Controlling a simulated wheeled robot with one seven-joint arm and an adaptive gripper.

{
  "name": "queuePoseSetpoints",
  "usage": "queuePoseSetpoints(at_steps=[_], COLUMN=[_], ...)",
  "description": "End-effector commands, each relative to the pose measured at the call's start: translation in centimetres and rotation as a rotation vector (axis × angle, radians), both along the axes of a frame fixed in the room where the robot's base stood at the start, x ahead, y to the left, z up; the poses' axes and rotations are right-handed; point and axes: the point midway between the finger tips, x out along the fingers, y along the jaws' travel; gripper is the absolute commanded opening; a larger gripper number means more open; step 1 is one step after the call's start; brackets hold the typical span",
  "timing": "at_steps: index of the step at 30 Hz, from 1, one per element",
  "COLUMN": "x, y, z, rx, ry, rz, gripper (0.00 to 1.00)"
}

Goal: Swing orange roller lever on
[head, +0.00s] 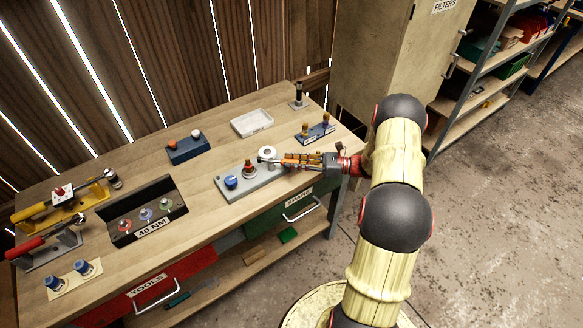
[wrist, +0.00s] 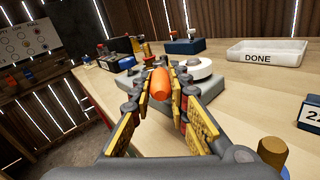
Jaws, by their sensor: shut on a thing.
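The orange roller lever (wrist: 161,83) shows as a rounded orange piece between my fingers in the wrist view. My gripper (wrist: 162,92) is shut on it, with a finger on each side. In the head view my gripper (head: 284,160) reaches from the right to the right end of a grey base plate (head: 262,186) on the workbench. A white round part (wrist: 197,67) of this fixture lies just beyond my fingertips in the wrist view. The lever's arm and pivot are mostly hidden by my fingers.
The grey plate also bears a blue knob (head: 231,181) and a red-based knob (head: 249,170). Behind are a white tray (head: 252,122) marked DONE and a blue switch box (head: 188,149). A blue block (head: 315,132) with brass-coloured knobs stands near my gripper.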

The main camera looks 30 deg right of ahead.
Motion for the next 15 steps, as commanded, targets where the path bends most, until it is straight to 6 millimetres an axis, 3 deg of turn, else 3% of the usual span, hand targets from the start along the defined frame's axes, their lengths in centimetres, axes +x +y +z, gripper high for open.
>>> queuePoseSetpoints(at_steps=[10, 11, 15], x=[0.14, 0.13, 0.13], y=[-0.15, -0.15, -0.15], z=[0.03, 0.03, 0.03], rx=[-0.002, -0.002, -0.002], ry=[0.002, 0.002, 0.001], rz=[0.021, 0.021, 0.02], gripper=[0.0, 0.17, 0.25])
